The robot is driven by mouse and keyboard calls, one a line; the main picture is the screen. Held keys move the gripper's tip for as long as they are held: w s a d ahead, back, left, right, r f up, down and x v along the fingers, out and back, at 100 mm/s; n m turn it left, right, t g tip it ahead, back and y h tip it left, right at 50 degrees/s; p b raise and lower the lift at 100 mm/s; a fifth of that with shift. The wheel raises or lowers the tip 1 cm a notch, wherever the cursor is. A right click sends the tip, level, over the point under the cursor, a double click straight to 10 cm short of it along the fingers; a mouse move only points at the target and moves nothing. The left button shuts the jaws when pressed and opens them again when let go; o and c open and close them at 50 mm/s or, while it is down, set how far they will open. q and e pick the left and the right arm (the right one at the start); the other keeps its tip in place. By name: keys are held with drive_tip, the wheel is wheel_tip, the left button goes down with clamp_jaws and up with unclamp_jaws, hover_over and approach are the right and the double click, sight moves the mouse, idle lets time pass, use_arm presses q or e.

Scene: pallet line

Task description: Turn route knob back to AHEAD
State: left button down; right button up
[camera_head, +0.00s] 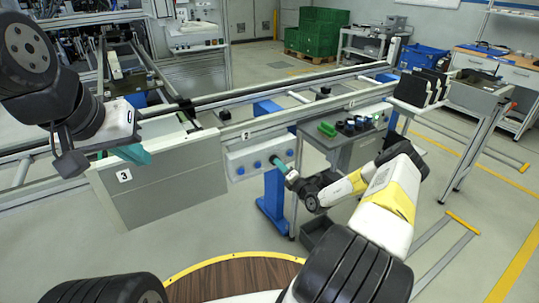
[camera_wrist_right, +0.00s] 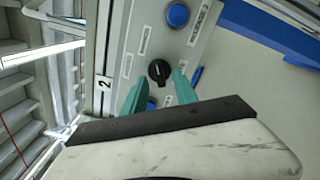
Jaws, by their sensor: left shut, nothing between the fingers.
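The route knob (camera_wrist_right: 159,70) is black and round, on a pale control panel (camera_wrist_right: 128,66) marked with small label strips. I cannot read which way it points. My right gripper (camera_wrist_right: 158,78) is open, its two teal fingers apart on either side of the knob in the right wrist view; I cannot tell whether they touch it. In the head view the right gripper (camera_head: 276,162) is at the front of the panel (camera_head: 236,158) and hides the knob. My left gripper (camera_head: 132,154) is shut and empty, above the grey plate marked 3 at left.
Blue buttons (camera_wrist_right: 178,15) sit on the panel beside the knob; one (camera_wrist_right: 150,103) is partly hidden between the fingers. A grey side table (camera_head: 340,139) with dark round items and a green piece stands to the right. A conveyor rail (camera_head: 240,127) runs behind the panel.

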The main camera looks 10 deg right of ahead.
drive_tip(key=shift+x, duration=0.85)
clamp_jaws()
drive_tip(key=shift+n, duration=0.4)
drive_tip(key=n, duration=1)
drive_tip(key=shift+n, duration=0.7)
